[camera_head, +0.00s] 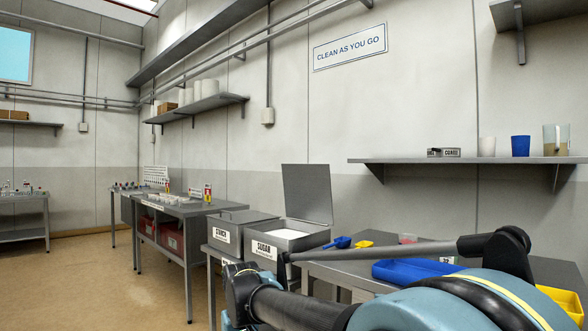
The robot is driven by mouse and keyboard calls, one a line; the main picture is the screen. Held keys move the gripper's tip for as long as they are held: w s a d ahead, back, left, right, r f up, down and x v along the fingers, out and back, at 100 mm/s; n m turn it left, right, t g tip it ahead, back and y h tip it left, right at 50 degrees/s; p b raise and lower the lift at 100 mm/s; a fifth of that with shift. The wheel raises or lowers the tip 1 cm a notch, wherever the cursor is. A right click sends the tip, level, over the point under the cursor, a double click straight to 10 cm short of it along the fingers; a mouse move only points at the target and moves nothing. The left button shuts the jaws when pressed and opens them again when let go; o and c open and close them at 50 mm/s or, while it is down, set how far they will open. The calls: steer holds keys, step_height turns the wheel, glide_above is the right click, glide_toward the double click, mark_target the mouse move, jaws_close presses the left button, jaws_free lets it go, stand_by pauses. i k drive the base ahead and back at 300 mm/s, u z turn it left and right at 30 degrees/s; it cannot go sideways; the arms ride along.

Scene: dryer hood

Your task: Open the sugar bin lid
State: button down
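The sugar bin (268,249), a grey box with a "SUGAR" label, stands on a table in the middle of the view. Its grey lid (307,193) is raised, nearly upright at the back of the bin. White contents show inside the open top. My arm crosses the foreground from the lower right, and part of it covers the bin's lower right front. I cannot make out the fingers of my gripper in this view, nor whether anything touches the lid.
A starch bin (231,230) with its lid down stands left of the sugar bin. Blue (340,242) and yellow (364,244) scoops and a blue tray (410,271) lie on the table to the right. A wall shelf (450,160) holds cups. Open floor is at left.

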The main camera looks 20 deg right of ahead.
mark_target(307, 191)
steer(key=z, duration=0.05)
steer(key=i, duration=1.3)
